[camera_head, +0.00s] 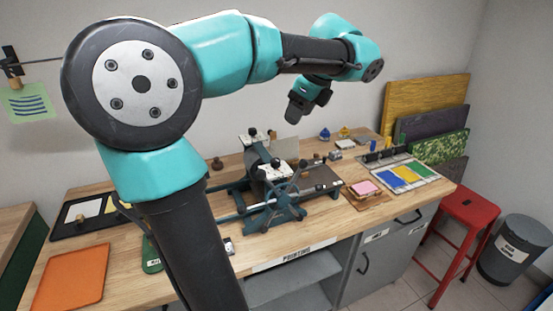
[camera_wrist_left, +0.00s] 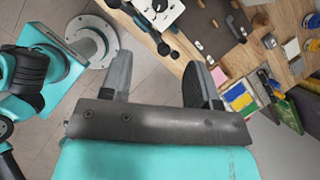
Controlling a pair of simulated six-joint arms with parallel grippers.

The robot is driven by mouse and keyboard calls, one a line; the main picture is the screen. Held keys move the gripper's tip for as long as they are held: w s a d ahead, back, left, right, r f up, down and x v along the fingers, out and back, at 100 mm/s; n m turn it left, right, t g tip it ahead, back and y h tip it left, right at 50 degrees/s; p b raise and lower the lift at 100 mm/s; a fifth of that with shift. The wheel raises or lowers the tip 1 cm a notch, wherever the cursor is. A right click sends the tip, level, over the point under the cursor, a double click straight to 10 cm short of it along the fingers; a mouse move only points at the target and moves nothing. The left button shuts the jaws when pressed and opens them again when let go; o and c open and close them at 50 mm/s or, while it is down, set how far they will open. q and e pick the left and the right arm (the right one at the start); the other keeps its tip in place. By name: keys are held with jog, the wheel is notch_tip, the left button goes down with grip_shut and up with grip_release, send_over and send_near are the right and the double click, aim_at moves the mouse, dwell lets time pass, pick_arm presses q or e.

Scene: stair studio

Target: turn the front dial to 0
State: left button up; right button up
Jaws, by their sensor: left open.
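The press (camera_head: 268,180) stands on the wooden table, with a spoked wheel at its front. On top are two white plates with dark knobs; the nearer plate, which I take for the front dial (camera_head: 276,171), faces the head camera. Its markings and setting are too small to read. A white plate with dark knobs also shows at the top of the left wrist view (camera_wrist_left: 160,10), beyond the fingers. My left gripper (camera_head: 297,108) is above and behind the press, apart from it. Its jaws (camera_wrist_left: 157,65) are open and empty. My right gripper is not seen.
A colour tray (camera_head: 405,188) and a pink pad (camera_head: 365,188) lie right of the press. An orange sheet (camera_head: 72,277) lies at the table's left. A red stool (camera_head: 470,207) and a grey bin (camera_head: 512,250) stand on the floor at right. My upper arm hides part of the table.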

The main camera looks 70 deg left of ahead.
aim_at(276, 160)
pick_arm(q)
jog(key=x, duration=1.7)
jog(key=shift+a+f, duration=0.15)
jog(key=c, duration=0.9)
